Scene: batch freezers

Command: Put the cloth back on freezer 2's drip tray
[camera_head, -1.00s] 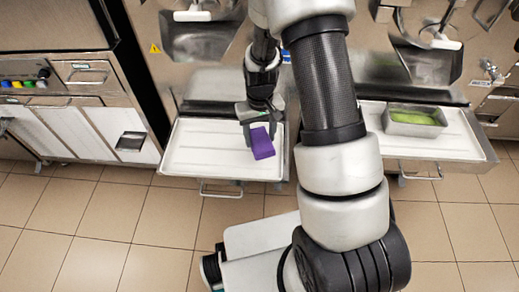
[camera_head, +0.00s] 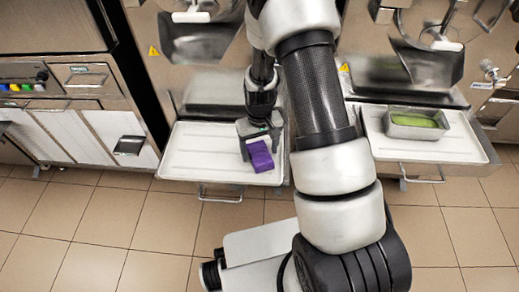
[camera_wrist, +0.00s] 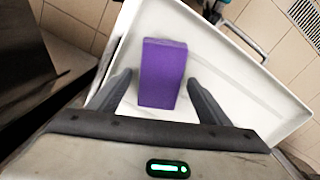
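The purple cloth (camera_head: 260,157), a folded block, appears to lie on the white drip tray (camera_head: 190,155) under the left machine, near its front right part. My gripper (camera_head: 260,147) is low over the tray with one finger on each side of the cloth. In the wrist view my gripper (camera_wrist: 159,78) is open, with a gap between each finger and the cloth (camera_wrist: 163,75). The cloth's far part reaches beyond the fingertips there. The tray (camera_wrist: 245,95) spreads around and under it. I cannot read a freezer number.
A second tray (camera_head: 455,145) to the right holds a metal pan (camera_head: 415,133) with green contents. My arm crosses between the trays. A handle (camera_head: 220,194) sits below the left tray's front edge. The tray's left side is clear.

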